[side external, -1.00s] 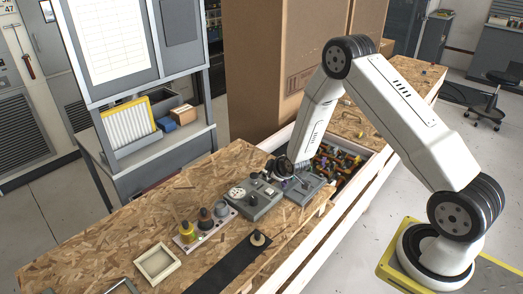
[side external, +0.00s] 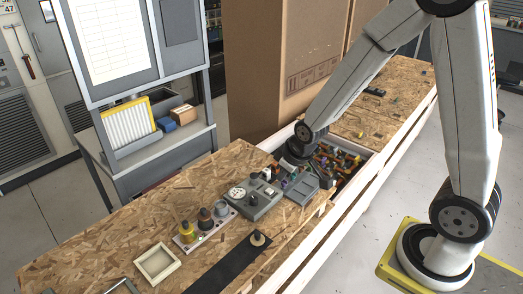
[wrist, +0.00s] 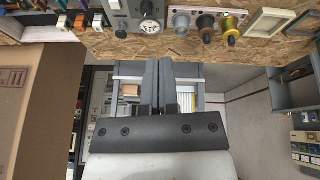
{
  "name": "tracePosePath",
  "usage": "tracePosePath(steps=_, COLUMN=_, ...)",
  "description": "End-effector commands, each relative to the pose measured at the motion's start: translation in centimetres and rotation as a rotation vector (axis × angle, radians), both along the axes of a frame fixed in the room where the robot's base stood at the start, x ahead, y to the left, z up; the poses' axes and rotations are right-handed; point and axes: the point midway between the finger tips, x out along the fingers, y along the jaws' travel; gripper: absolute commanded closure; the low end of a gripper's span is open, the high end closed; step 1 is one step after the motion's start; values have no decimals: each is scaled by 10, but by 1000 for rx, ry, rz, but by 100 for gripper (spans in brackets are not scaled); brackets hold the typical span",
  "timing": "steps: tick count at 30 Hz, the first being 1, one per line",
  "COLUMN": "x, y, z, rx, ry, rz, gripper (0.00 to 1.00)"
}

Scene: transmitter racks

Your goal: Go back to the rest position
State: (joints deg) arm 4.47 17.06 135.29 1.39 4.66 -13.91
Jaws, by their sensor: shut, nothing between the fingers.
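My gripper (wrist: 158,62) shows in the wrist view with its two dark fingers side by side and nothing held between them. In the side external view my white arm reaches down from the upper right, and its dark wrist end hangs over the bench by the bin of colourful parts. The fingers themselves are too small or hidden to make out there. The grey control box (side external: 256,200) with a white dial stands just left of the wrist end; it also shows at the top of the wrist view (wrist: 128,14).
A bin of colourful parts (side external: 335,160) is sunk in the chipboard bench (side external: 130,225). A tall cardboard box (side external: 270,80) stands close behind my wrist. Spools on a white plate (side external: 205,223), a small cream tray (side external: 157,263) and a black strip (side external: 225,268) occupy the front bench.

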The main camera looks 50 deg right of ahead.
Motion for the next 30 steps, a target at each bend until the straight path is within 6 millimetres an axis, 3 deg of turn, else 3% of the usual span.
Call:
tracePosePath(steps=6, x=-48, y=18, z=22, rx=47, ry=84, rz=-66, gripper=100)
tracePosePath(steps=13, x=-84, y=27, z=31, rx=69, ry=151, rz=-118, gripper=100)
tracePosePath(steps=30, x=-91, y=29, z=33, rx=73, ry=167, rz=-132, gripper=100)
